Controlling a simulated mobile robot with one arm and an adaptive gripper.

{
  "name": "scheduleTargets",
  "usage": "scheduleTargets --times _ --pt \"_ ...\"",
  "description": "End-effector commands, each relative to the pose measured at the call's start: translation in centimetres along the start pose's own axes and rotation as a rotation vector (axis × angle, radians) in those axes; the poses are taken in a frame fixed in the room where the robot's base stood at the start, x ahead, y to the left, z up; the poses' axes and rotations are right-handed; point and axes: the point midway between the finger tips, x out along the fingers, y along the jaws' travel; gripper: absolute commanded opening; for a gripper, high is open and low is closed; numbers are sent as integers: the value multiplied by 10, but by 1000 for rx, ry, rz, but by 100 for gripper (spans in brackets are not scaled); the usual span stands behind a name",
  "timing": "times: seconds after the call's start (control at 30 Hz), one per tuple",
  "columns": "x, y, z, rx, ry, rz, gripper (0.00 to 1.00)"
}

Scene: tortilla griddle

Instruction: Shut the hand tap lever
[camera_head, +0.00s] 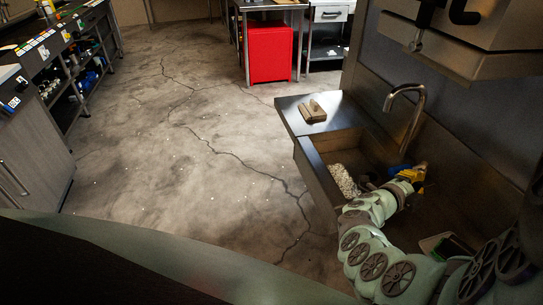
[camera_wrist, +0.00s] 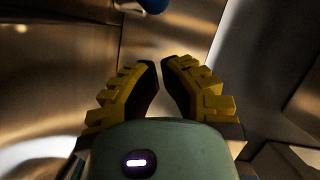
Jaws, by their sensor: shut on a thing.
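The curved metal tap spout (camera_head: 407,103) rises at the back of the sink in the head view. I cannot clearly make out its hand lever. A small blue part (camera_head: 400,171) shows beside my gripper (camera_head: 418,176); whether it belongs to the tap I cannot tell. In the wrist view a blue piece (camera_wrist: 153,4) is cut off at the top edge, beyond the fingertips. My gripper's yellow fingers (camera_wrist: 161,64) are drawn close together, with a narrow gap between the tips. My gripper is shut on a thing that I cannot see. It is low in the sink area, near the back wall.
The metal sink (camera_head: 318,165) has a flat ledge with a wooden block (camera_head: 313,111). A pale granular heap (camera_head: 344,181) lies in the basin. A dark-green item (camera_head: 447,247) lies near my arm. A metal cabinet (camera_head: 450,45) hangs above. The cracked floor (camera_head: 150,150) is open.

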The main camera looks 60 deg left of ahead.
Motion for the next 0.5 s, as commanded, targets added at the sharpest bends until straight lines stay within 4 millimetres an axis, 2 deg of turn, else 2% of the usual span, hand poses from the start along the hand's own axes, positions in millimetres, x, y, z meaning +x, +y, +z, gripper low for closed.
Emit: scheduleTargets --times 0.03,0.5 --pt "-3 -2 -5 1 5 0 0" --pt "-75 -2 4 1 -2 1 0"
